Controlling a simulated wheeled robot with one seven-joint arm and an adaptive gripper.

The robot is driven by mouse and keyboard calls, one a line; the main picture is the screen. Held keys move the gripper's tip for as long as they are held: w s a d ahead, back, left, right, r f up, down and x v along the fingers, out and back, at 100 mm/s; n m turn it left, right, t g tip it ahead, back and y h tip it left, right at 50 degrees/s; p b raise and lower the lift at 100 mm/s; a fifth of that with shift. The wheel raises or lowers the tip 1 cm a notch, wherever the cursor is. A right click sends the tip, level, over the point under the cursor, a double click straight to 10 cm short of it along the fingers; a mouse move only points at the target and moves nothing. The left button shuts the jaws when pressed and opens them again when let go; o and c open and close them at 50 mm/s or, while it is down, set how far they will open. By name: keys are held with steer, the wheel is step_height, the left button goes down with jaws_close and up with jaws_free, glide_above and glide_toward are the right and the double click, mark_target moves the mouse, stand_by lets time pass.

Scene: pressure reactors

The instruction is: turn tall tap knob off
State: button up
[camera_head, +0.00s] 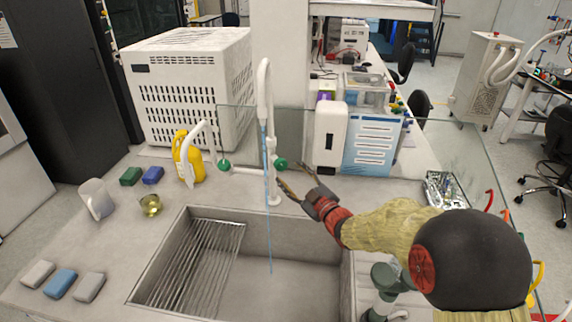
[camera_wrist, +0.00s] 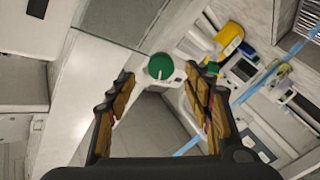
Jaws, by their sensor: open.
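The tall white tap (camera_head: 264,90) stands behind the sink. A blue stream of water (camera_head: 268,200) runs from its spout down into the sink. Its green knob (camera_head: 281,163) is on the right side of the tap's base. My gripper (camera_head: 290,176) is open and empty, to the right of the knob. In the wrist view the green knob (camera_wrist: 160,66) lies ahead, between the lines of the two spread fingers of my gripper (camera_wrist: 163,88) and just beyond their tips. I see no contact with the knob.
A shorter white tap (camera_head: 205,135) with a green knob (camera_head: 224,165) stands to the left. A yellow bottle (camera_head: 193,160) is behind it. The steel sink (camera_head: 310,290) is in front. A white box (camera_head: 329,138) stands close behind my gripper.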

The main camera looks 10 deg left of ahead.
mark_target(283, 167)
steer(key=b+x, duration=0.1)
steer(key=x, duration=0.5)
steer(key=shift+w+a+f+b, duration=0.2)
steer(key=shift+w+a+b, duration=0.05)
steer(key=shift+a+b, duration=0.05)
steer(key=shift+w+a+r, duration=0.1)
steer(key=shift+w+a, duration=0.1)
steer(key=shift+c, duration=0.2)
steer(key=c, duration=1.1)
steer(key=shift+c, duration=0.2)
